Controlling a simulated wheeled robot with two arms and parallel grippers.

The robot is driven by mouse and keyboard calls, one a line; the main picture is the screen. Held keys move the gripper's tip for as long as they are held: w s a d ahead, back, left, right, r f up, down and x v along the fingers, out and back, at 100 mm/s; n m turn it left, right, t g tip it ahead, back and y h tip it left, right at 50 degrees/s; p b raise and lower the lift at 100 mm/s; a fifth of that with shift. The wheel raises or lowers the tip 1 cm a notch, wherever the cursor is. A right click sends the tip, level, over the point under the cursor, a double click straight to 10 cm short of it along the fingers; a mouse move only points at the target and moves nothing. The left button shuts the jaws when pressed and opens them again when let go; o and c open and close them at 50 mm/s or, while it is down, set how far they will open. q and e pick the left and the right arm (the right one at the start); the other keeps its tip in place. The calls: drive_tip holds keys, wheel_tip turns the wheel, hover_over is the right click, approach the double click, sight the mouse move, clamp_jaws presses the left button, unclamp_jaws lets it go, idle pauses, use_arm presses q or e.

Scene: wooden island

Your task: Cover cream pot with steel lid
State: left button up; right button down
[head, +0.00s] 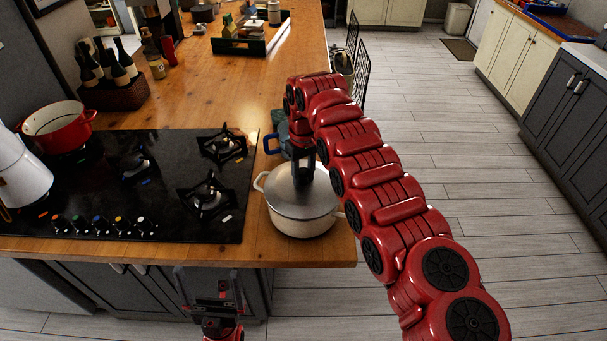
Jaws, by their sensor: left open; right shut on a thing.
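The cream pot (302,226) stands on the wooden island near its front right corner, right of the stove. The steel lid (288,203) is over the pot's top and looks level; I cannot tell whether it rests fully on the rim. My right gripper (303,178) is above the lid and shut on it, at the knob, which the fingers hide. My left gripper (208,290) is low in front of the island, below the counter edge, open and empty, away from the pot.
A black stove (130,185) fills the island's left part, with a red pot (58,127) and a white kettle (22,175). A blue pot (275,140) is partly hidden behind my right gripper. Bottles in a crate (110,95) and a tray (250,42) stand farther back.

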drive_tip(key=shift+f, duration=0.15)
drive_tip(key=shift+f, duration=0.15)
drive_tip(key=shift+c, duration=1.9)
unclamp_jaws()
drive_tip(key=shift+b, duration=0.3)
